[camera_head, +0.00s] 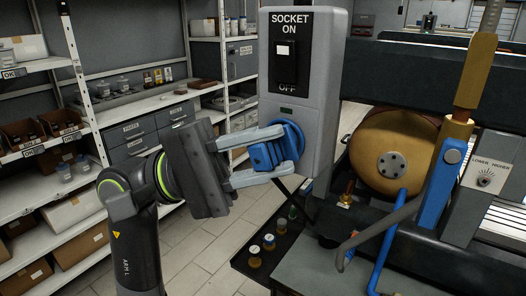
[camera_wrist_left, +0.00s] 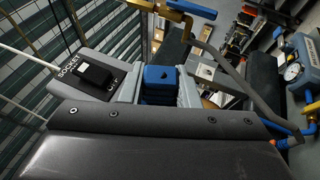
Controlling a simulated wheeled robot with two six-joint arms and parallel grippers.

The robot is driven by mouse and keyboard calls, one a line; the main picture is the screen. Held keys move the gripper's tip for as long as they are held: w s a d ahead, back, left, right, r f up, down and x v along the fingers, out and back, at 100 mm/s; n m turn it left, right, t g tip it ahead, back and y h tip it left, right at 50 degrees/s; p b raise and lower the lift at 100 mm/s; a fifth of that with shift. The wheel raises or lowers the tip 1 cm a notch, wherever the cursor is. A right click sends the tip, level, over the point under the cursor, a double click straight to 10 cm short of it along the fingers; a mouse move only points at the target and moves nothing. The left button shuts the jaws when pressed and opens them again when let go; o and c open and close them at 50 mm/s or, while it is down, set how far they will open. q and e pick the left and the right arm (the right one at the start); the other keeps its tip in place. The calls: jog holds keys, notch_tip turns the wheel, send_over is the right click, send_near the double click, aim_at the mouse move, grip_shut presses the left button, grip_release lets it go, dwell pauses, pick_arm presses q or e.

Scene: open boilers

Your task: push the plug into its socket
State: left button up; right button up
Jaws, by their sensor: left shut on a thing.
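The socket box (camera_head: 322,112) is a grey upright housing with a black SOCKET ON/OFF panel and a switch (camera_head: 285,62). A round blue socket (camera_head: 290,134) is on its lower front. My left gripper (camera_head: 268,155) is shut on the blue plug (camera_head: 264,156), one finger above it and one below. The plug is at the socket's front; whether it is fully seated I cannot tell. In the left wrist view the plug (camera_wrist_left: 160,84) sits between the fingers, with the socket box (camera_wrist_left: 75,85) to the left. My right gripper is not seen.
Shelves (camera_head: 160,100) with bins and boxes stand behind on the left. A tan boiler drum (camera_head: 392,150) with blue and brass pipes is to the right. Several small capped items (camera_head: 268,242) stand on a dark tray below the socket box.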

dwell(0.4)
pick_arm(q)
jog(key=o, duration=1.2)
jog(key=shift+s, duration=0.1)
jog(key=shift+c, duration=0.2)
jog(key=shift+a, duration=0.1)
jog(key=shift+b+v, duration=1.2)
jog(key=shift+v, duration=1.3)
